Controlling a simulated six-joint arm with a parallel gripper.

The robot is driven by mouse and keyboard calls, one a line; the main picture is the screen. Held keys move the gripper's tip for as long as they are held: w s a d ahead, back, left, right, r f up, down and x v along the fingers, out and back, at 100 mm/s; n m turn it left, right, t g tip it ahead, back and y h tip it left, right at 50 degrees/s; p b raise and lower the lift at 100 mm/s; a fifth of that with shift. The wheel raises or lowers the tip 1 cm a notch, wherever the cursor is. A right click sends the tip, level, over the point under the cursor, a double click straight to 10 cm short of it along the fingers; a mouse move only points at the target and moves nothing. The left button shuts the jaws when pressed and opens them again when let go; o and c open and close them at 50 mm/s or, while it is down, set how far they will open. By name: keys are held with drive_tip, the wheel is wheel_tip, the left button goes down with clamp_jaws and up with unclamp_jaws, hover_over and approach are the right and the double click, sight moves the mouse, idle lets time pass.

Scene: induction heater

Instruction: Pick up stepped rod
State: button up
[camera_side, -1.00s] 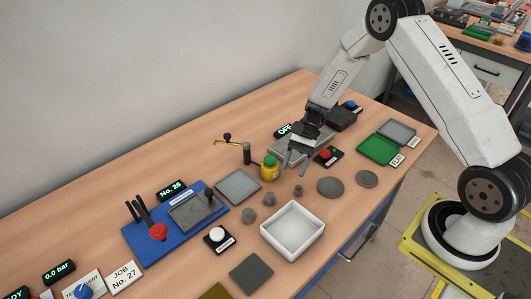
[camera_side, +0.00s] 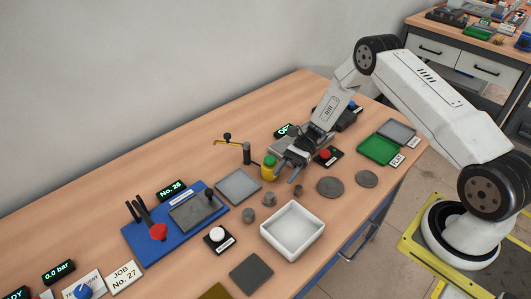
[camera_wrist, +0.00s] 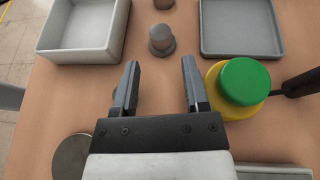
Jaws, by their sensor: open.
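My gripper (camera_side: 283,172) is open and empty, low over the bench beside the yellow and green button. In the wrist view its two fingers (camera_wrist: 160,70) stand well apart with bare wood between them. A small grey stepped piece (camera_wrist: 162,40), with a wide base and narrower rounded top, stands upright just beyond the fingertips, roughly in line with the gap. A brownish piece (camera_wrist: 163,3) is cut off behind it. In the side view several small grey parts stand in a row, including one between the tray and the white box (camera_side: 269,199). I cannot tell which is the stepped rod.
A white open box (camera_side: 293,232) stands left of the gap in the wrist view, and a grey tray (camera_wrist: 238,28) right of it. The green-topped yellow button (camera_wrist: 243,82) is close to the right finger. Two flat grey discs (camera_side: 330,186) lie nearby.

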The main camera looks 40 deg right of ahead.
sight(270, 195)
drive_tip(key=shift+a+f, duration=0.2)
drive_tip(key=shift+a, duration=0.3)
drive_tip(key=shift+x, duration=2.6)
clamp_jaws()
